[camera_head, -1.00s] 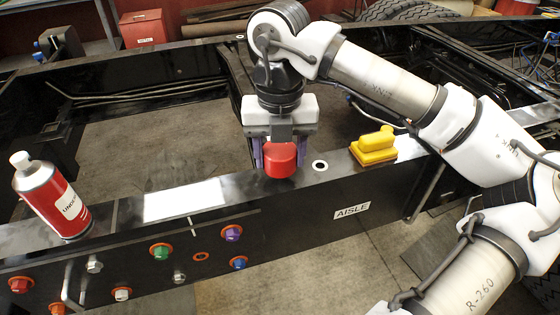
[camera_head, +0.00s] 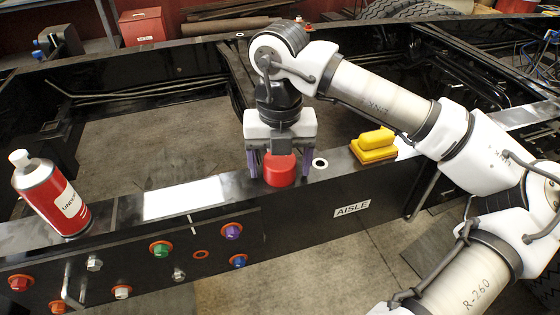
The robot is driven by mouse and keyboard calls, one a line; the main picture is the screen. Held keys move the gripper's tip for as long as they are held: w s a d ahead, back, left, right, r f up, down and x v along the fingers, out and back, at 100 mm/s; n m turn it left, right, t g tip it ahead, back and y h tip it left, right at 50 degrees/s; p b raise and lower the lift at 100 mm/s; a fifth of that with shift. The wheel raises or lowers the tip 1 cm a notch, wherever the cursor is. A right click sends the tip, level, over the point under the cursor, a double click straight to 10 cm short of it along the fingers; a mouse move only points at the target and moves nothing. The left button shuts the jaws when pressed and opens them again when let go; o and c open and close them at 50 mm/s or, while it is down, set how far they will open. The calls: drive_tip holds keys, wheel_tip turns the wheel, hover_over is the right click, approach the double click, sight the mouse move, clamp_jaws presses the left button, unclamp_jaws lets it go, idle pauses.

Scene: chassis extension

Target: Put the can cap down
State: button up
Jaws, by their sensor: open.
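The red can cap (camera_head: 280,171) rests on the top face of the black chassis rail, to the right of a white rectangular patch. My gripper (camera_head: 281,165) points down over the cap, its purple fingers spread to either side of it. The jaws are open, and the gripper body is above the cap's top. The far side of the cap is hidden. A red and white spray can (camera_head: 55,198) with a white nozzle top stands on the rail at the far left.
A yellow block-shaped object with a handle (camera_head: 374,146) sits on the rail to the right. A round hole (camera_head: 320,163) lies between it and the cap. The white patch (camera_head: 185,197) is bare. Coloured bolts line the rail's front face, with an AISLE label (camera_head: 352,208).

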sight(280, 162)
wheel_tip(280, 162, up, 12)
drive_tip(key=shift+r, duration=0.2)
idle(0.5)
